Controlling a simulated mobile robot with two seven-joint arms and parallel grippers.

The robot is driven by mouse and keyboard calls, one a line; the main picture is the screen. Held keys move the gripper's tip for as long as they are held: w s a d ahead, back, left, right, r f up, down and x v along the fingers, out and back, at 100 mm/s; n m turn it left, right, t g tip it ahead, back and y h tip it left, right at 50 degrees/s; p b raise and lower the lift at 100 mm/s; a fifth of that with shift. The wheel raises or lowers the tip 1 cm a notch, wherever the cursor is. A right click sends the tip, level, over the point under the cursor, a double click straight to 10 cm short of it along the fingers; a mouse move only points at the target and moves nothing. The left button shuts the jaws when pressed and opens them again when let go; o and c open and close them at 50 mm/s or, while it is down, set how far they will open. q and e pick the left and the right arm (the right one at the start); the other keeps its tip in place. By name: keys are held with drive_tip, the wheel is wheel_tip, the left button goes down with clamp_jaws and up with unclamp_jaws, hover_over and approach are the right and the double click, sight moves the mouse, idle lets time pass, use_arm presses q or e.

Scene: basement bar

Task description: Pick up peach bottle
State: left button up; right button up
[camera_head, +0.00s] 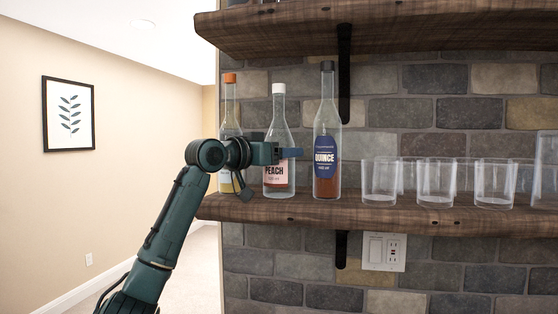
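My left gripper (292,153) overlaps the peach bottle's body above the label in the head view. Its fingers point right. I see them side-on, so their opening, and whether they touch the bottle, cannot be told. My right gripper is not in view.
Several clear glasses (435,184) stand on the shelf to the right of the bottles. An upper wooden shelf (400,22) and its black bracket (344,70) are above. The neighbouring bottles leave narrow gaps beside the peach bottle.

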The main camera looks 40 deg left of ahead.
use_arm(q)
drive_tip(key=c, duration=0.4)
drive_tip(key=shift+c, duration=0.5)
drive_tip(key=shift+r, duration=0.1)
